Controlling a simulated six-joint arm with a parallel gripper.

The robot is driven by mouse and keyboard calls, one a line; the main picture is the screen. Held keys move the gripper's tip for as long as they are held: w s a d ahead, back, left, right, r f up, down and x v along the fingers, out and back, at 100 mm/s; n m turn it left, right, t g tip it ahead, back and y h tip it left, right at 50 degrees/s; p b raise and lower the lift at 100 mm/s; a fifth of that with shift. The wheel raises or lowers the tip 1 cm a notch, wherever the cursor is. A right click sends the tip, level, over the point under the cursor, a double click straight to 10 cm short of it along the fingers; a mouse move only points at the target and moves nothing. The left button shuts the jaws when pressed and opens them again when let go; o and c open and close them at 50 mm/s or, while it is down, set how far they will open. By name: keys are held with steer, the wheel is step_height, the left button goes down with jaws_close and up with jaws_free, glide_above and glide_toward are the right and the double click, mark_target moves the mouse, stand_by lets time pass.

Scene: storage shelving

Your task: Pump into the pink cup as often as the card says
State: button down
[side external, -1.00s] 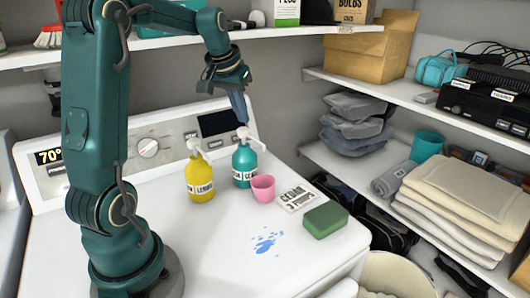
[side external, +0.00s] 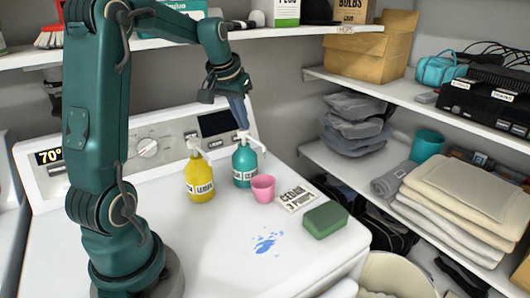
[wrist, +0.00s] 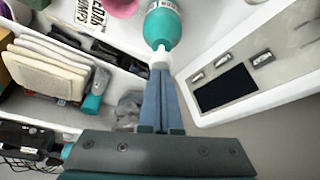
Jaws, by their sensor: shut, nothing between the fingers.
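The teal pump bottle (side external: 245,168) stands upright on the white machine top, its white pump head (side external: 246,138) on top with the spout toward the right. My gripper (side external: 243,127) is shut and empty, pointing down with its fingertips at the pump head; contact is not certain. In the wrist view my shut fingers (wrist: 161,72) meet the white pump top of the teal bottle (wrist: 162,30). The pink cup (side external: 263,188) stands upright just right of the bottle, below the spout. The white card (side external: 298,198) lies right of the cup; its number is too small to read surely.
A yellow pump bottle (side external: 199,180) stands left of the teal one. A green sponge (side external: 325,220) lies right of the card. A blue spill (side external: 268,242) marks the otherwise clear front surface. The control panel (side external: 150,148) rises behind. A shelf (side external: 290,33) runs above.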

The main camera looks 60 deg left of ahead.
steer(key=shift+f, duration=0.65)
steer(key=shift+r, duration=1.45)
steer(key=shift+f, duration=0.1)
steer(key=shift+f, duration=1.3)
steer(key=shift+r, duration=1.4)
